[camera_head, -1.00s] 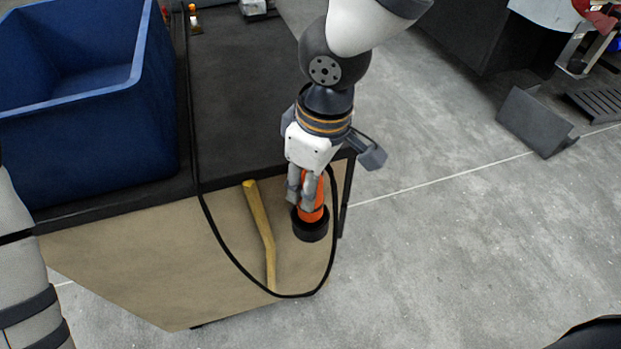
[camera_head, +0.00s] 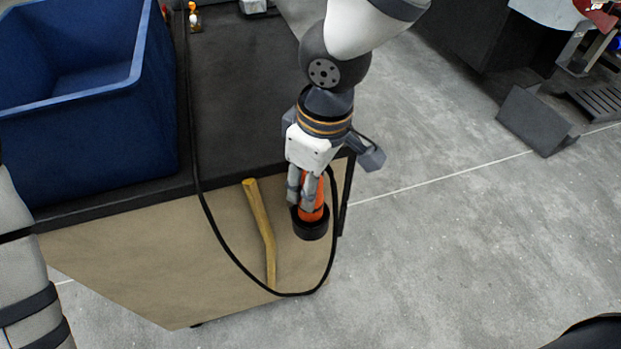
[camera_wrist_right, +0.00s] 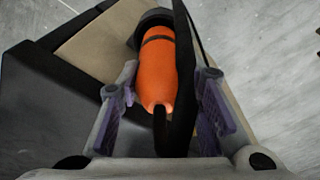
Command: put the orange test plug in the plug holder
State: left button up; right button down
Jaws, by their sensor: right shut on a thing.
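The orange test plug (camera_head: 318,194) stands nearly upright with its lower end inside the black round plug holder (camera_head: 311,229), near the right edge of the tan board. My right gripper (camera_head: 306,198) is shut on the plug's upper part from above. In the right wrist view the orange plug (camera_wrist_right: 158,72) lies between the two purple-padded fingers (camera_wrist_right: 160,112), and its far end meets the dark holder (camera_wrist_right: 153,20). A black cable runs from the plug's near end. How deep the plug sits is hidden by the holder's rim. My left gripper is out of view; only my left arm shows.
A yellow wooden handle (camera_head: 261,228) lies on the tan board (camera_head: 150,250), left of the holder. The black cable (camera_head: 232,258) loops around it. A blue bin (camera_head: 90,150) stands at the left on the dark tabletop (camera_head: 235,95). Open floor lies to the right.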

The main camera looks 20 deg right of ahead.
aim_at(315, 216)
jog(key=shift+f, duration=1.35)
dwell(0.4)
jog(key=shift+r, duration=0.25)
jog(key=shift+f, duration=0.75)
dwell(1.2)
jog(key=c, duration=1.4)
grip_release()
jog(key=shift+r, duration=0.1)
